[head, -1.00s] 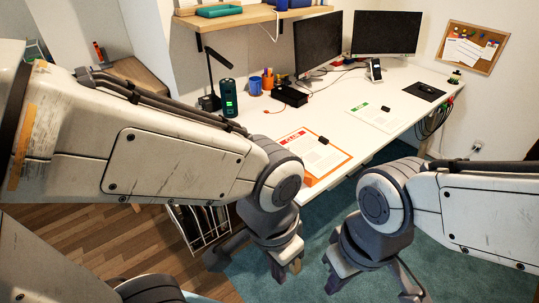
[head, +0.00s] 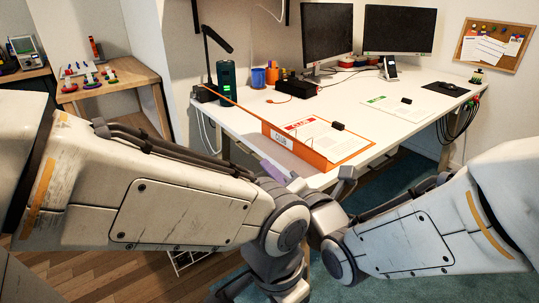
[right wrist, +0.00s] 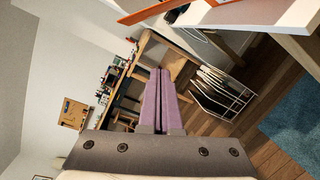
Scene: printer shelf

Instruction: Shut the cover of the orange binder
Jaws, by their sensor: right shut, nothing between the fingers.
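The orange binder (head: 340,150) lies near the front edge of the white desk, with a white printed sheet and a small black item on it. Its labelled orange spine (head: 292,148) faces me. The cover (head: 235,103) is open and shows almost edge-on as a thin orange strip leading to the left; its edge also crosses the top of the right wrist view (right wrist: 152,10). My right gripper (head: 268,168) has purple fingers, shut and empty (right wrist: 160,72), in front of the desk, below and left of the spine. My left arm's wrist is at the bottom of the head view; its fingertips cannot be made out.
The white desk (head: 400,125) holds a green-labelled sheet (head: 395,107), a dark green canister (head: 226,80), a blue cup (head: 258,77), monitors and a phone. A wire rack (right wrist: 220,92) stands on the wooden floor. A wooden side table (head: 110,80) is at the left.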

